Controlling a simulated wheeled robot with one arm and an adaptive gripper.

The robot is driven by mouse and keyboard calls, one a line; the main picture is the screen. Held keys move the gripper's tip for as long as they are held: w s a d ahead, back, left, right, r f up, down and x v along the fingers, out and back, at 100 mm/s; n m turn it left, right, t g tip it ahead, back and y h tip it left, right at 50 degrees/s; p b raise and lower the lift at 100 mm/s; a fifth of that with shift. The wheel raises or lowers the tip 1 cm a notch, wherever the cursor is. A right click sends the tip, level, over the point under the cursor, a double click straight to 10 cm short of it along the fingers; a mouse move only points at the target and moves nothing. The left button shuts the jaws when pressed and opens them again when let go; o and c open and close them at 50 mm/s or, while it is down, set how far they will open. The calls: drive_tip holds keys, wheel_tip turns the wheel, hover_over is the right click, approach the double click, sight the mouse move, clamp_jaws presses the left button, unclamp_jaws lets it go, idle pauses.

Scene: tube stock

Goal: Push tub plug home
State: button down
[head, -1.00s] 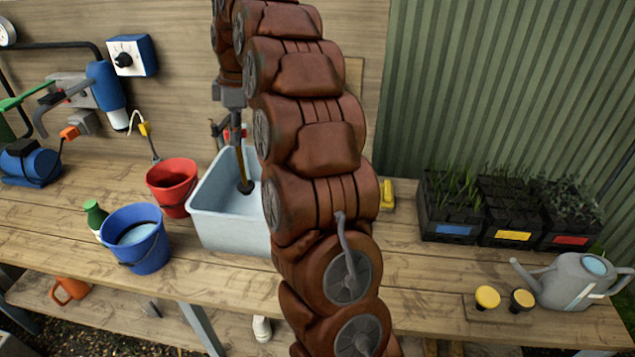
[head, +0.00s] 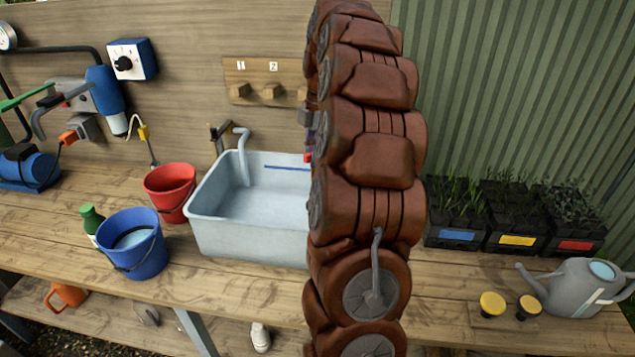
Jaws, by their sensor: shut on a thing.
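The pale grey tub (head: 216,227) stands on the bench at centre. A blue line (head: 287,168) marks its inner back wall, and a curved grey tap (head: 240,131) hangs over its back left. My brown arm hides the tub's right side. No plug shows in the visible part of the tub.
A red bucket (head: 164,206) and a blue bucket (head: 120,268) stand left of the tub. Plant trays (head: 458,238), a grey watering can (head: 570,293) and two yellow-topped pieces (head: 492,303) are on the right. Wooden pegs (head: 270,90) marked 1 and 2 sit on the back wall.

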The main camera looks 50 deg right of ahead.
drive_tip(key=f, duration=0.5)
drive_tip(key=s+f, duration=0.1)
drive_tip(key=f, duration=0.1)
drive_tip(key=shift+s+f, duration=0.1)
drive_tip(key=shift+f, duration=2.65)
drive_tip(key=shift+b, duration=1.15)
idle(0.5)
drive_tip(key=shift+f+b, duration=0.95)
drive_tip(key=shift+b, duration=0.1)
idle(1.9)
